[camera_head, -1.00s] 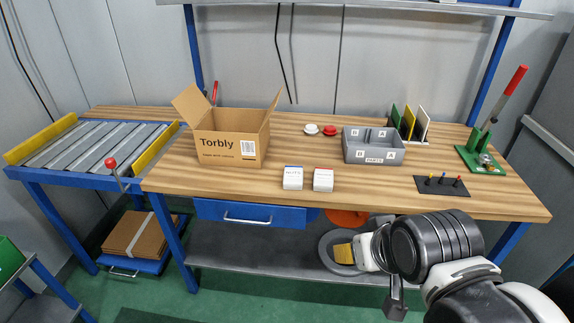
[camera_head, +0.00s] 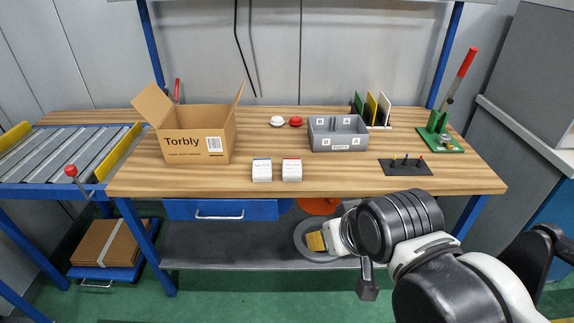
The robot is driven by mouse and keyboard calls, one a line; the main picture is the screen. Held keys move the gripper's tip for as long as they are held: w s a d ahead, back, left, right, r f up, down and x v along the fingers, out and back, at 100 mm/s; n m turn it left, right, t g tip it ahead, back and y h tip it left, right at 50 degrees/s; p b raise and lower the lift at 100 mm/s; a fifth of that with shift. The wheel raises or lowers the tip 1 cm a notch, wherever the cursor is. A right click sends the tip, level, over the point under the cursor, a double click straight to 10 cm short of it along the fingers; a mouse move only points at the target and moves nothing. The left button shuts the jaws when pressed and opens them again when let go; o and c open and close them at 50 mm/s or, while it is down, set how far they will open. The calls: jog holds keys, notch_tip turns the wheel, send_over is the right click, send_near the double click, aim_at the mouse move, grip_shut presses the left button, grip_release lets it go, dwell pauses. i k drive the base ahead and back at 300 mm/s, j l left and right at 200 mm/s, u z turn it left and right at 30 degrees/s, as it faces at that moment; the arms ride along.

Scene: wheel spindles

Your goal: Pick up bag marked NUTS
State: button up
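Two small white bags stand side by side near the front edge of the wooden workbench (camera_head: 330,180). The left bag (camera_head: 262,171) has a blue top strip, and the right bag (camera_head: 292,171) has a red one. Both have dark print on the front, too small to read surely; the blue-topped one may say NUTS. My arm reaches in from the lower right. My gripper (camera_head: 368,288) seems to be the dark part hanging down in front of the bench, below and right of the bags and apart from them. Its fingers cannot be made out clearly.
An open Torbly carton (camera_head: 196,145) stands left of the bags. Behind them are a white and a red round piece (camera_head: 295,121). A grey divided parts bin (camera_head: 338,142), a dark peg plate (camera_head: 405,167) and a green lever press (camera_head: 440,138) stand to the right. A roller conveyor (camera_head: 60,155) adjoins at left.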

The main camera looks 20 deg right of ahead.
aim_at(262, 167)
jog(key=i+j, duration=0.1)
jog(key=j, duration=1.15)
jog(key=i+j+u, duration=0.05)
